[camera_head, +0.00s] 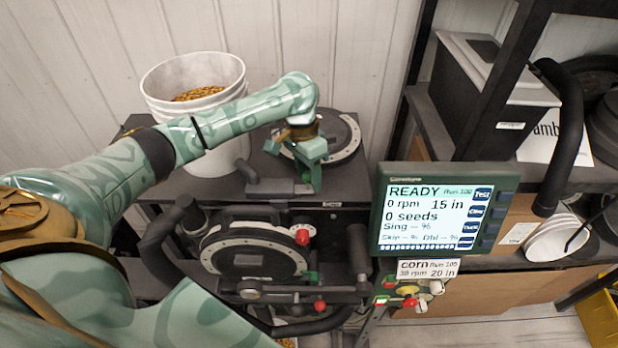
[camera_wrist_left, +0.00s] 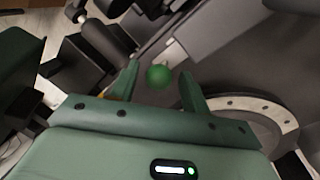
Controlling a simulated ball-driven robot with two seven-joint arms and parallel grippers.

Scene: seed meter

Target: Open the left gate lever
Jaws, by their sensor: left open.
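My left gripper (camera_head: 314,186) reaches down over the dark machine top, beside a round disc with a pale scale rim (camera_head: 346,150). In the left wrist view my left gripper (camera_wrist_left: 160,82) is open, one finger on each side of a green ball knob (camera_wrist_left: 158,76). The knob shows in the gap between the fingers, and I cannot tell whether they touch it. In the head view the gripper hides the knob. Whether this knob belongs to the left gate lever is not clear from the frames. My right gripper is not in view.
A white bucket of seed (camera_head: 197,85) stands behind my left forearm. A lower seed meter with a red knob (camera_head: 302,237) sits in front. A monitor reading READY, 0 seeds (camera_head: 440,212) stands to the right. A dark shelf rack (camera_head: 492,75) is at the right.

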